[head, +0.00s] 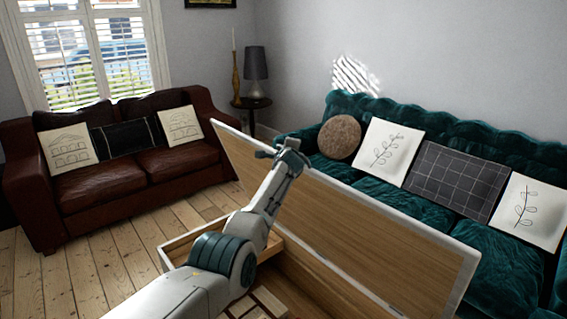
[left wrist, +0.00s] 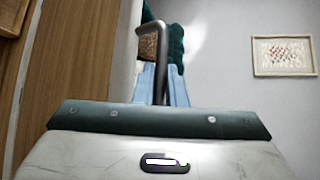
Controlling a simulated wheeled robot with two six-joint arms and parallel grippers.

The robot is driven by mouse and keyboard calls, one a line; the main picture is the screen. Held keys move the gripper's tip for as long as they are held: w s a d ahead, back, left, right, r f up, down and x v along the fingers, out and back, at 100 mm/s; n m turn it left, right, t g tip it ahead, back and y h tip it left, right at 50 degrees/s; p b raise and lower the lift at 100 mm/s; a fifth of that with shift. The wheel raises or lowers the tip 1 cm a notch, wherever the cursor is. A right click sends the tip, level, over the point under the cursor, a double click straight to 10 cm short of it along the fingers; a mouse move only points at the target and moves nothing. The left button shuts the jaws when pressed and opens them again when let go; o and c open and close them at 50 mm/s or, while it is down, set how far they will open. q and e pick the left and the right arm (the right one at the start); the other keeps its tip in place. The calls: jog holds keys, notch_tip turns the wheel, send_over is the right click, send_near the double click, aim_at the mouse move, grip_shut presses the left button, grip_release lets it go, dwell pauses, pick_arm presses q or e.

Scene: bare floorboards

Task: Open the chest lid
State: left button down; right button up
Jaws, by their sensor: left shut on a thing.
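The chest (head: 302,276) stands low in front of me with its wooden inside showing. Its lid (head: 375,228), a wood panel with a pale edge, is raised and stands steeply tilted above the box. My left gripper (head: 283,153) is at the lid's upper edge, left of its middle. In the left wrist view the blue fingers (left wrist: 162,84) are shut on a dark bar handle (left wrist: 148,32). The lid's wood face (left wrist: 75,55) fills the left of that view. My arm hides part of the lid and box. My right gripper is in neither view.
A teal sofa (head: 385,193) with cushions stands close behind the lid. A brown leather sofa (head: 120,184) stands at the left. A side table with a lamp (head: 256,64) is in the corner. Bare floorboards (head: 95,275) are clear at the lower left.

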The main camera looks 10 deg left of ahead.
pick_arm(q)
jog(key=shift+d+f, duration=0.5)
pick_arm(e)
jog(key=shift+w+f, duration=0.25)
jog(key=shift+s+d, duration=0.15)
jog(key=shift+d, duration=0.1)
pick_arm(q)
jog(key=c, duration=1.5)
grip_release()
jog(key=shift+d, duration=0.15)
jog(key=shift+w+r, duration=0.1)
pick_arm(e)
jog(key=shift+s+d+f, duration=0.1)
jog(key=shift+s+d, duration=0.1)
